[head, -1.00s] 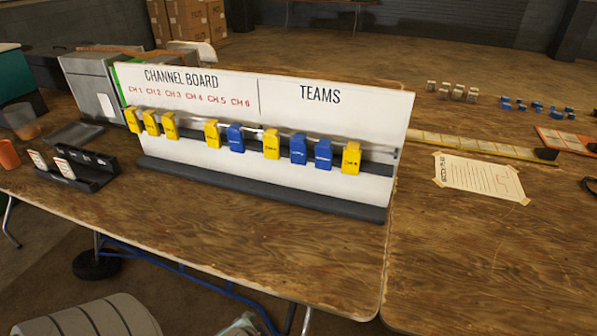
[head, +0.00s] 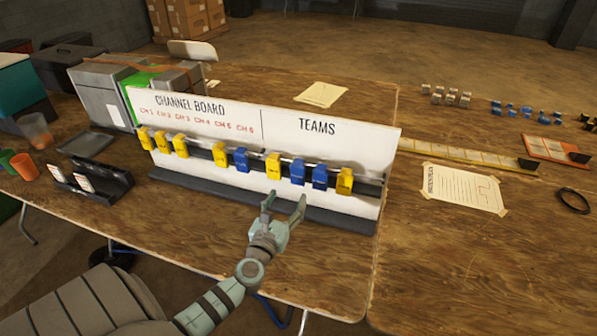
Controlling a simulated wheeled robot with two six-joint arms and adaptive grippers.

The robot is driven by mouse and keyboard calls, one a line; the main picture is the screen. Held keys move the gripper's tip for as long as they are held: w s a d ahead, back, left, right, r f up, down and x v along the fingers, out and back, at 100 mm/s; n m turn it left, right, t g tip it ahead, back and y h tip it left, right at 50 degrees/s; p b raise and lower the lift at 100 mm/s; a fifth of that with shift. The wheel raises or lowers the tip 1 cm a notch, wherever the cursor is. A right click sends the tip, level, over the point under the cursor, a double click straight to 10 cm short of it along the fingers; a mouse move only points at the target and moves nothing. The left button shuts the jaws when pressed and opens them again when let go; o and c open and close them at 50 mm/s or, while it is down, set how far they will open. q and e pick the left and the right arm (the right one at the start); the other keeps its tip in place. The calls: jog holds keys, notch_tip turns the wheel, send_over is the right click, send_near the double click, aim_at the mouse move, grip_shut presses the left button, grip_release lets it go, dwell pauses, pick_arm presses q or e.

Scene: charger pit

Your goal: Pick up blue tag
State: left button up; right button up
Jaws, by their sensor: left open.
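Blue tags hang on the rail of the white channel board (head: 225,122), among yellow tags. One blue tag (head: 241,160) hangs left of centre. Two more blue tags, a left one (head: 298,172) and a right one (head: 320,176), hang side by side under the TEAMS heading. A yellow tag (head: 273,166) is left of this pair and another yellow tag (head: 344,181) is right of it. My left gripper (head: 284,200) is open and empty, its fingers pointing up toward the board just below the blue pair. It appears apart from the tags. My right gripper is not in view.
A black holder with white cards (head: 98,187) and cups (head: 24,166) stand at the left. A taped paper (head: 464,188), a yellow strip (head: 470,155) and a black ring (head: 573,200) lie at the right. Small blue pieces (head: 526,111) lie farther back. The right table's front is clear.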

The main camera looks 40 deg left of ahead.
aim_at(297, 174)
pick_arm(q)
jog(key=x, duration=0.3)
jog(key=b+x, duration=0.1)
jog(key=x, duration=0.5)
jog(key=shift+s+a, duration=0.15)
jog(key=shift+a, duration=0.2)
jog(key=shift+c, duration=0.6)
jog(key=shift+d, duration=0.1)
jog(key=c, duration=1)
jog(key=shift+r, duration=0.1)
